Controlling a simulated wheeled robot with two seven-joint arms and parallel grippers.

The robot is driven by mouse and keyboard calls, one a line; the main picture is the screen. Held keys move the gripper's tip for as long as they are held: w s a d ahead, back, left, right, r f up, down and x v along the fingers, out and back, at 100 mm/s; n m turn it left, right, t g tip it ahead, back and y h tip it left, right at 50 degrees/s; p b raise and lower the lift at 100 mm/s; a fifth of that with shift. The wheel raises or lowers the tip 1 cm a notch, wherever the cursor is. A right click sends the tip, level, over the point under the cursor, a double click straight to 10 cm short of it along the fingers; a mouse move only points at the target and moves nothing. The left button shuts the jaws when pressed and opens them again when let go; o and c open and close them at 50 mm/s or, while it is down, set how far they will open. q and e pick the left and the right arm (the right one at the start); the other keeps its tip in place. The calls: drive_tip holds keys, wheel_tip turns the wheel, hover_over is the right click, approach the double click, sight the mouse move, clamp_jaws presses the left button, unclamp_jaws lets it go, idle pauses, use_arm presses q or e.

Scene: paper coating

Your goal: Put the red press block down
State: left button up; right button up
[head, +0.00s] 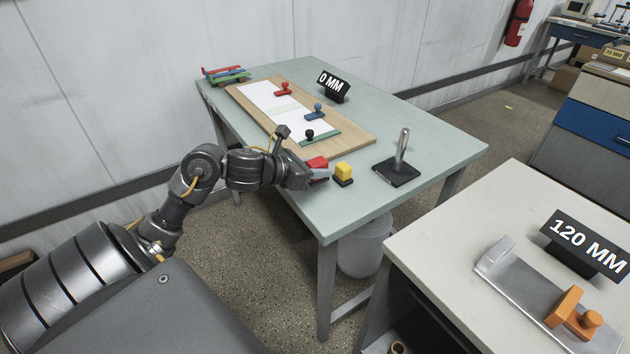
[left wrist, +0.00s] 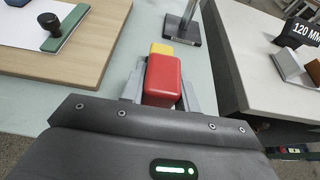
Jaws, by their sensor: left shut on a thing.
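The red press block (head: 316,162) is held between the fingers of my left gripper (head: 318,174), at the near edge of the green table (head: 420,135). In the left wrist view the red block (left wrist: 163,80) sits between the two grey fingers (left wrist: 160,90), with the yellow block just beyond it. I cannot tell whether the red block touches the table top. A yellow block (head: 344,171) on a dark base stands just right of my gripper. My right gripper is in neither view.
A wooden board (head: 355,138) with white paper and red, blue and black-knobbed tools lies behind my gripper. A metal post on a black base (head: 397,172) stands to the right. A second table (head: 440,240) with an orange tool (head: 573,314) is at the right.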

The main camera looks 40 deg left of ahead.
sight(315, 182)
use_arm(q)
drive_tip(key=shift+s+f, duration=0.1)
drive_tip(key=shift+f, duration=0.05)
drive_tip(key=f, duration=0.2)
drive_tip(key=shift+s+f, duration=0.25)
drive_tip(key=shift+f, duration=0.55)
drive_tip(key=shift+f, duration=0.15)
drive_tip(key=o, duration=1)
drive_tip(key=shift+o, duration=0.2)
